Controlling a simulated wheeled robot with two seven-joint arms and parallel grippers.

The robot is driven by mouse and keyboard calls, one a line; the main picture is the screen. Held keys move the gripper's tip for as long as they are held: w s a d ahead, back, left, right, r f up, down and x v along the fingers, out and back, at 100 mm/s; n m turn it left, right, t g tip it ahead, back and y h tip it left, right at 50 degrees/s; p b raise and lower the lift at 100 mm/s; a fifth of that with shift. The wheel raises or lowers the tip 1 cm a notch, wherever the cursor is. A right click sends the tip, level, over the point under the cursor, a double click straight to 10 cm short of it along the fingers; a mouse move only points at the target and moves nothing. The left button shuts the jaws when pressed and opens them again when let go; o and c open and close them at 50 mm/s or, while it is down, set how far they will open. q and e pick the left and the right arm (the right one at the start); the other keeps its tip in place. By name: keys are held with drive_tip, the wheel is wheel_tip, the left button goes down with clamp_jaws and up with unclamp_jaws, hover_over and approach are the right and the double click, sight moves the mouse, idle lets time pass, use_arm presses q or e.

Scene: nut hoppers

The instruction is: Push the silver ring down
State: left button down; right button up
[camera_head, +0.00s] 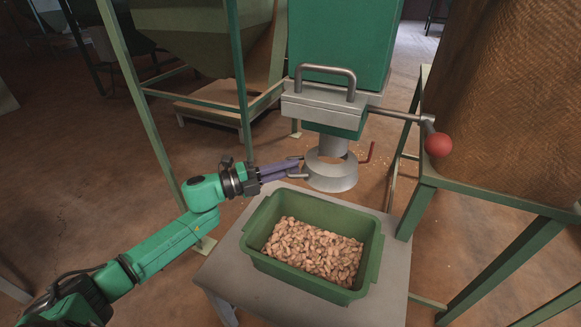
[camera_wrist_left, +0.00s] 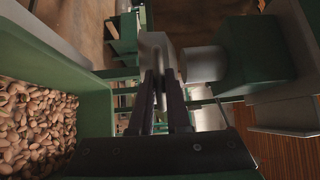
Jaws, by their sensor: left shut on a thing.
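The silver ring (camera_head: 330,178) is a wide, flared metal collar around the spout (camera_head: 333,147) under the green hopper. It sits at the spout's lower end, just above and behind the green bin. In the left wrist view the ring (camera_wrist_left: 154,45) shows nearly edge-on beyond the fingertips, beside the spout (camera_wrist_left: 205,63). My left gripper (camera_head: 297,167) reaches in from the left with its purple-grey fingers at the ring's left side. The fingers (camera_wrist_left: 160,90) are close together and shut on the ring's left side; the exact contact is hard to see. My right gripper is not in view.
A green bin (camera_head: 257,218) of nuts stands on a grey table (camera_head: 230,270) below the spout. A red hooked handle (camera_head: 368,154) sits right of the ring. A lever with a red ball (camera_head: 438,145) sticks out right. Green frame legs stand on both sides.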

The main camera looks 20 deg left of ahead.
use_arm(q)
drive_tip(key=shift+f, duration=0.35)
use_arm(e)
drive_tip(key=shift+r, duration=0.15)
use_arm(q)
drive_tip(key=c, duration=0.9)
unclamp_jaws()
drive_tip(key=shift+r, duration=0.1)
drive_tip(key=shift+s+a, duration=0.1)
drive_tip(key=p+v, duration=0.1)
drive_tip(key=v, duration=1.3)
drive_tip(key=shift+s+a+p, duration=0.1)
drive_tip(key=shift+p, duration=0.2)
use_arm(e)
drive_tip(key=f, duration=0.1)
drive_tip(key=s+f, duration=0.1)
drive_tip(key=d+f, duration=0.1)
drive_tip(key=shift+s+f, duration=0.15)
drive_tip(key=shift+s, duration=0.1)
